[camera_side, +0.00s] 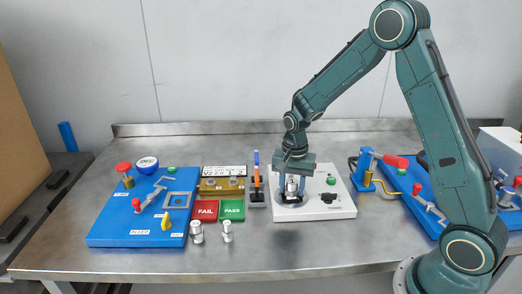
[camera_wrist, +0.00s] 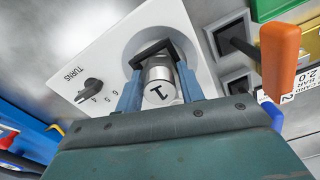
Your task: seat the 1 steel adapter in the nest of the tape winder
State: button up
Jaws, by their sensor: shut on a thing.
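The steel adapter marked 1 (camera_wrist: 158,94) is between the blue fingers of my gripper (camera_wrist: 160,88), which is shut on it. In the side view my gripper (camera_side: 291,186) points straight down over the left part of the white tape winder (camera_side: 325,208). The adapter looks upright, at the black nest (camera_side: 291,202) of the winder. The fingers partly hide the adapter and the nest, so I cannot tell whether the adapter is fully down. The winder's black turns knob (camera_wrist: 92,88) shows in the wrist view.
Two other steel fittings, a left one (camera_side: 196,232) and a right one (camera_side: 227,232), stand at the front of the bench. The red FAIL (camera_side: 204,211) and green PASS (camera_side: 232,210) pads and an orange-handled tool (camera_side: 256,176) are left of the winder. A blue station board (camera_side: 120,225) lies farther left.

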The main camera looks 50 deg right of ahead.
jog(key=o, duration=1.6)
jog(key=shift+s+f, duration=0.1)
jog(key=shift+r, duration=4.05)
jog(key=shift+r, duration=0.1)
